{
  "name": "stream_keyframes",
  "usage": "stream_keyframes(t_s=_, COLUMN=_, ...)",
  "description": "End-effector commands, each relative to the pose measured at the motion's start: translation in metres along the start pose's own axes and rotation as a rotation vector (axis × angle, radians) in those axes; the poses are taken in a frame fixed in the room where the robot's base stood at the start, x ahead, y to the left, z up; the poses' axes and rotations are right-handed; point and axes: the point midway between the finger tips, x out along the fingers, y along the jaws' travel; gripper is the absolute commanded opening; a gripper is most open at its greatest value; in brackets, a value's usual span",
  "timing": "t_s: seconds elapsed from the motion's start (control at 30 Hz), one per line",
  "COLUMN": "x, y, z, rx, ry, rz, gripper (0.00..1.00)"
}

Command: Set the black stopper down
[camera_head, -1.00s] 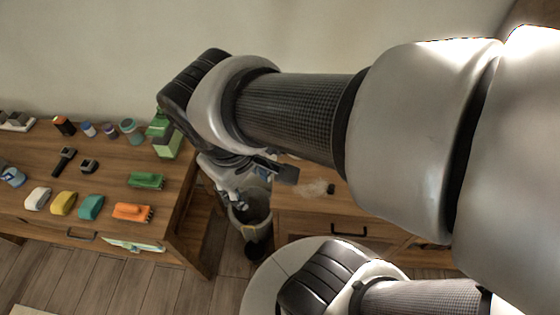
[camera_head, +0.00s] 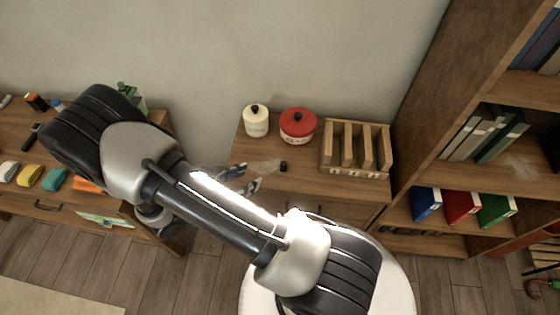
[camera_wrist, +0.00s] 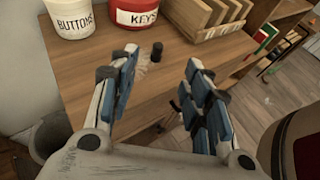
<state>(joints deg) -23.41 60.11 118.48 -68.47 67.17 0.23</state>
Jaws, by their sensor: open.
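The black stopper (camera_head: 283,166) is a small dark cylinder on the wooden cabinet top, in front of the red tin. It also shows in the wrist view (camera_wrist: 157,51), beyond and between my fingertips. A pale, see-through thing (camera_head: 262,168) lies just left of the stopper; I cannot tell what it is or whether they touch. My gripper (camera_head: 246,180) is open, to the left of the stopper and apart from it. In the wrist view its blue-padded fingers (camera_wrist: 161,62) are spread with nothing held between them.
A white "BUTTONS" jar (camera_wrist: 69,18), a red "KEYS" tin (camera_wrist: 137,13) and a wooden rack (camera_head: 328,150) stand along the back of the cabinet top (camera_head: 350,190). A bookshelf (camera_head: 425,110) rises at right. A bin (camera_wrist: 50,135) stands below left. Cabinet top right of the stopper is clear.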

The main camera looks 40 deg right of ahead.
Motion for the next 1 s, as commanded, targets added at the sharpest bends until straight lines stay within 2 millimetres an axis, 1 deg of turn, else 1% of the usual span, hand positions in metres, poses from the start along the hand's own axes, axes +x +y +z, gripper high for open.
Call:
stream_keyframes(t_s=0.03, x=0.003, y=-0.001, z=-0.006, rx=-0.022, ry=-0.009, rz=0.011, gripper=0.44)
stream_keyframes(t_s=0.17, x=0.016, y=0.0, z=-0.011, rx=-0.04, ry=-0.017, rz=0.019, gripper=0.44)
stream_keyframes(t_s=0.27, x=0.036, y=-0.001, z=-0.012, rx=-0.04, ry=-0.016, rz=0.017, gripper=0.44)
stream_keyframes(t_s=0.5, x=0.089, y=0.0, z=-0.011, rx=-0.038, ry=-0.015, rz=0.016, gripper=0.44)
stream_keyframes(t_s=0.6, x=0.107, y=0.0, z=-0.011, rx=-0.038, ry=-0.015, rz=0.016, gripper=0.44)
stream_keyframes(t_s=0.7, x=0.12, y=0.002, z=-0.011, rx=-0.038, ry=-0.015, rz=0.019, gripper=0.44)
stream_keyframes(t_s=0.87, x=0.128, y=0.002, z=-0.01, rx=-0.038, ry=-0.014, rz=0.021, gripper=0.44)
stream_keyframes(t_s=0.97, x=0.139, y=0.001, z=-0.013, rx=-0.037, ry=-0.014, rz=0.018, gripper=0.44)
stream_keyframes(t_s=1.0, x=0.145, y=0.0, z=-0.015, rx=-0.038, ry=-0.014, rz=0.018, gripper=0.44)
